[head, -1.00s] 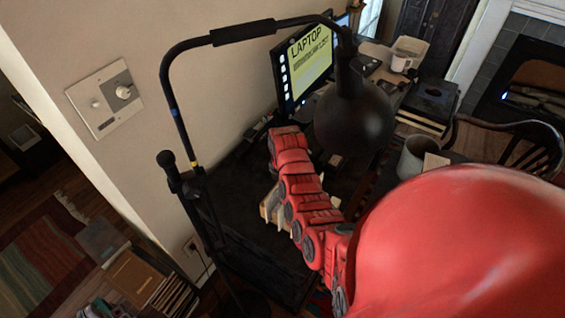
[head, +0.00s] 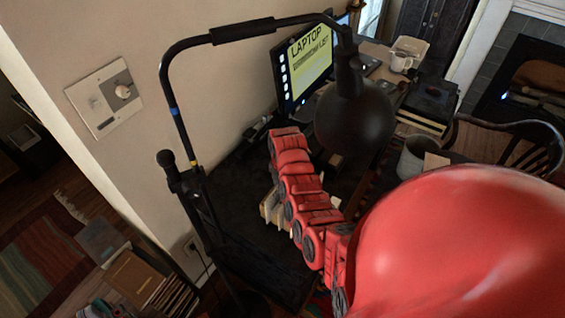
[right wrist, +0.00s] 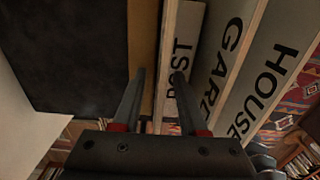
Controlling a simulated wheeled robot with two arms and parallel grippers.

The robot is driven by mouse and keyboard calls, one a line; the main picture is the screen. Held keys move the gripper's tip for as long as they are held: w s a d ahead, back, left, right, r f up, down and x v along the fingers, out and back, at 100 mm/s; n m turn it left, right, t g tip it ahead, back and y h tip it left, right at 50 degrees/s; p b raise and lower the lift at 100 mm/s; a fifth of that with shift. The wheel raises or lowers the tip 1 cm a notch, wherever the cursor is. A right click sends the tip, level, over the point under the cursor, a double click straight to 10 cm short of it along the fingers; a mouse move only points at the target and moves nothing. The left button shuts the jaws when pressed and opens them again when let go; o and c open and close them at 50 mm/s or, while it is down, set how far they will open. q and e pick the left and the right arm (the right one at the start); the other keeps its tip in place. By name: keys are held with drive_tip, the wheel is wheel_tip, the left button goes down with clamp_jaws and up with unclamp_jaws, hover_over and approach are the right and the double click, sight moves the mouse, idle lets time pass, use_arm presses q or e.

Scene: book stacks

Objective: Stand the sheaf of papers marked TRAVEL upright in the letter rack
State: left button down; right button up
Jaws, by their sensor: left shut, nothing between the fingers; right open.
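No label reading TRAVEL is legible. My right gripper (right wrist: 158,78) is open. A brown strip (right wrist: 143,40) shows between the fingers; contact cannot be told. In the head view, cream pieces (head: 268,205) show beside red links. My left gripper is shut and empty; its fingertips are hard to make out there.
A black lamp shade (head: 354,118) hangs over the dark desk, near a monitor marked LAPTOP (head: 308,65). A grey mug (head: 415,158), a box on books (head: 432,100) and a wooden chair (head: 510,130) stand at right. A large red dome hides the lower right.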

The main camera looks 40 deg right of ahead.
drive_tip(key=shift+r, duration=0.1)
drive_tip(key=shift+r+b, duration=0.3)
wheel_tip(320, 180, up, 5)
drive_tip(key=shift+w+r+b, duration=0.1)
drive_tip(key=shift+w+b, duration=0.05)
drive_tip(key=shift+b, duration=0.25)
wheel_tip(320, 180, up, 11)
drive_tip(key=p, duration=0.8)
drive_tip(key=shift+r+p, duration=0.2)
drive_tip(key=shift+p, duration=0.1)
